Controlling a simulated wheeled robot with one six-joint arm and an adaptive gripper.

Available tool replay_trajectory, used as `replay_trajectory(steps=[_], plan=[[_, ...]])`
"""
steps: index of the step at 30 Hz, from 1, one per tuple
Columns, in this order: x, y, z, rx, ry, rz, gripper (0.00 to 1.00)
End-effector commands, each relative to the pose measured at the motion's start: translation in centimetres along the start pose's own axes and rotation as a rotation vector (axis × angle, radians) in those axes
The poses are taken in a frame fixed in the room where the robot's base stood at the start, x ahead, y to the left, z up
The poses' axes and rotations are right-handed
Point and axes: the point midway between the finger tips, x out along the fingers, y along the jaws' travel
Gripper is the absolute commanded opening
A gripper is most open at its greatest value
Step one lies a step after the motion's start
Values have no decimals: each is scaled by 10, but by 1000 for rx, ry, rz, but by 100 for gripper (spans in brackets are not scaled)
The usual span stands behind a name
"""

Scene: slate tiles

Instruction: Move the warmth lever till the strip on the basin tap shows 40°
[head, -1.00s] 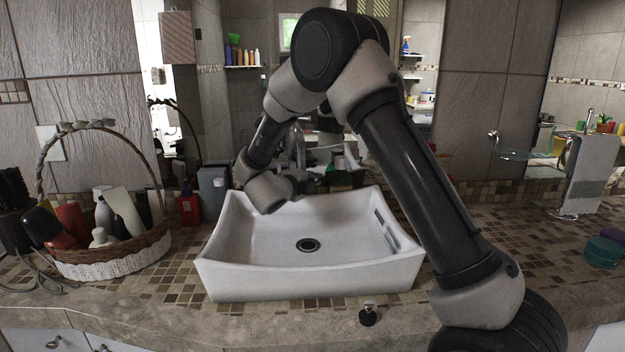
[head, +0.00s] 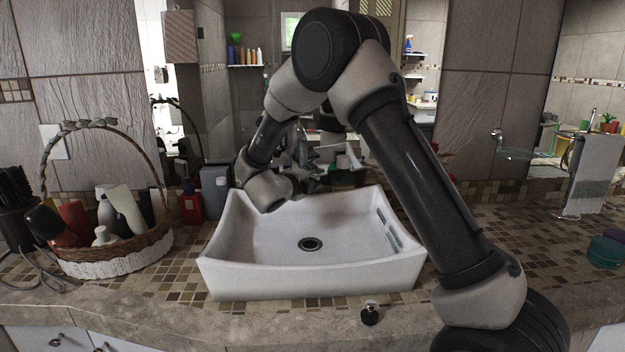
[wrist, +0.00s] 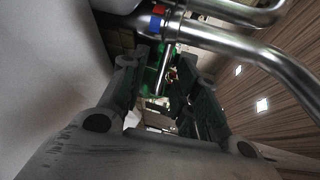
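The basin tap is chrome; its spout (wrist: 250,50) crosses the upper right of the wrist view. Blue and red marks (wrist: 157,19) show on the tap body, but I cannot read any number on a strip. A thin chrome rod, seemingly the warmth lever (wrist: 163,70), points away between my fingers. My gripper (wrist: 165,88) is open, with one dark finger on each side of the rod; I cannot tell whether either finger touches it. In the head view my gripper (head: 325,172) is at the back of the white basin (head: 240,278), partly hidden by my arm.
A wicker basket (head: 125,255) of bottles stands left of the basin. A red bottle (head: 191,205) and a grey box (head: 215,190) stand behind its left corner. A grey towel (head: 595,175) hangs at the right. The counter right of the basin is mostly clear.

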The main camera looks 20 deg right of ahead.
Motion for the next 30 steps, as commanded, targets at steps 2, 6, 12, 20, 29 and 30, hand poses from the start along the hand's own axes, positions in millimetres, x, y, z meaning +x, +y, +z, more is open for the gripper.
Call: replay_trajectory(steps=[2,6,12,20,29,30], plan=[[-8,0,1,0,-3,0,31],[-33,0,1,-1,-4,0,31],[-79,0,1,0,-4,0,31],[-115,1,0,-1,-2,1,31],[-118,0,0,0,0,1,31],[-118,0,0,-1,0,1,31]])
